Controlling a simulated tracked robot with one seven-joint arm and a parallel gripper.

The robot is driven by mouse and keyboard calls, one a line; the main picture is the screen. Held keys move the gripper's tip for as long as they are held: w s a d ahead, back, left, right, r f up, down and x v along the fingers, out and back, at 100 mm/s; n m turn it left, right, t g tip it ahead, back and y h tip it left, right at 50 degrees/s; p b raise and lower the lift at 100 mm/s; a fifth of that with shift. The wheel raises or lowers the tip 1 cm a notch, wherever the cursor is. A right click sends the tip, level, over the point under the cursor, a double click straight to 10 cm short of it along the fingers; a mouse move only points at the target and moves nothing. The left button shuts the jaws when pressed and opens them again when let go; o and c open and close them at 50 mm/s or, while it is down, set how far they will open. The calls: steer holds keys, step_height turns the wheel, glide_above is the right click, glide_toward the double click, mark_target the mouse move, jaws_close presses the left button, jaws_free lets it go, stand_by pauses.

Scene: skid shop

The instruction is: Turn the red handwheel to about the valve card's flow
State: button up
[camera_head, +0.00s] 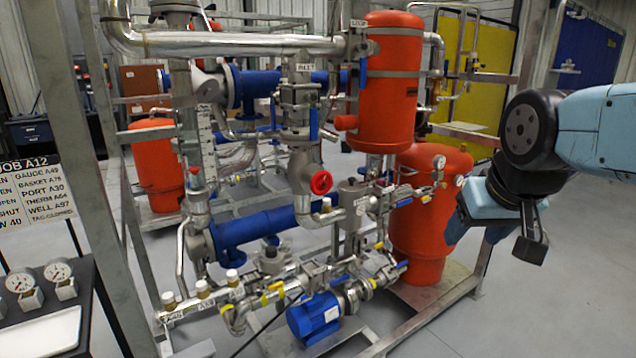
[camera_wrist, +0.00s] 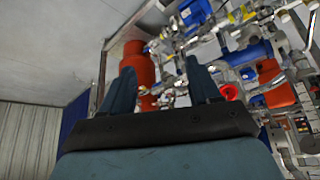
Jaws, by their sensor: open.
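The red handwheel (camera_head: 321,182) sits on the pipework at the middle of the skid, facing forward. In the wrist view a red wheel (camera_wrist: 230,92) shows right of my fingers. My gripper (camera_head: 522,238) hangs at the right, outside the skid frame and well away from the handwheel. In the wrist view my gripper (camera_wrist: 160,68) has its two fingers spread with nothing between them. The wheel's opening cannot be read.
Orange tanks (camera_head: 390,85) stand right of the handwheel, and a blue pump (camera_head: 313,318) lies low in front. Pipes and frame posts (camera_head: 485,240) crowd the skid. A bench with gauges (camera_head: 50,300) is at the left. The floor (camera_head: 560,300) at right is clear.

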steer(key=o, duration=0.6)
steer(key=w+t, duration=0.1)
steer(key=w, duration=0.3)
steer(key=w+t, duration=0.1)
steer(key=w, duration=0.3)
steer(key=w+n, duration=0.1)
steer(key=w, duration=0.3)
steer(key=shift+w+d+f+t, duration=0.2)
steer(key=shift+w+f+t, duration=0.05)
steer(key=shift+f+t, duration=0.15)
steer(key=shift+o, duration=0.4)
steer(key=w+a+f+n+t+y, duration=0.1)
steer(key=w+a+t, duration=0.2)
steer(key=w, duration=0.8)
steer(key=shift+a+f+n, duration=0.2)
steer(key=shift+f+n, duration=0.2)
steer(key=n+t+y, duration=0.3)
steer(key=n+y, duration=0.2)
steer(key=y, duration=0.4)
glide_toward(323, 184)
steer(key=x, duration=1.2)
steer(key=shift+s, duration=0.1)
